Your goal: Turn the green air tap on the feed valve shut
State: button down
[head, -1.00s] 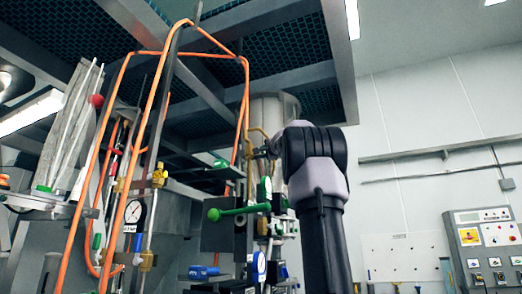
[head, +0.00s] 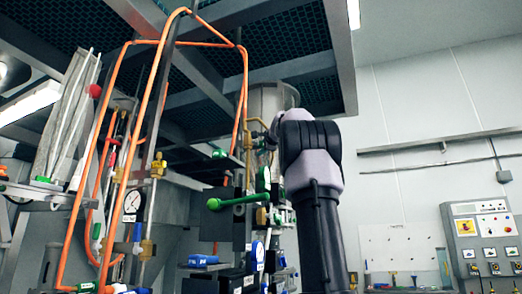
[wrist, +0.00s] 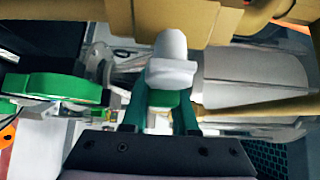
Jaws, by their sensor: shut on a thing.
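In the wrist view, a small green tap handle (wrist: 165,99) with a white rounded part above it sits between the two dark teal fingers of my gripper (wrist: 159,118). The fingers are closed on its sides. In the head view, my gripper (head: 269,140) is up at the valve pipework, mostly hidden behind my own arm. The tap itself cannot be made out there. A larger flat green handle (wrist: 55,88) lies to the left in the wrist view, apart from the fingers.
A long green lever with a ball end (head: 240,200) sticks out left, below my gripper. Orange hoses (head: 112,130) and a round gauge (head: 133,205) stand further left. A brass-coloured body (wrist: 215,20) is close above the fingers. A control panel (head: 485,235) is on the right wall.

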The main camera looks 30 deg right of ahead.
jog(key=shift+f, duration=0.1)
jog(key=c, duration=0.7)
grip_release()
jog(key=shift+w, duration=0.1)
jog(key=s, duration=0.3)
jog(key=s+a, duration=0.1)
jog(key=s, duration=0.6)
jog(key=shift+s+a, duration=0.2)
jog(key=shift+s, duration=0.2)
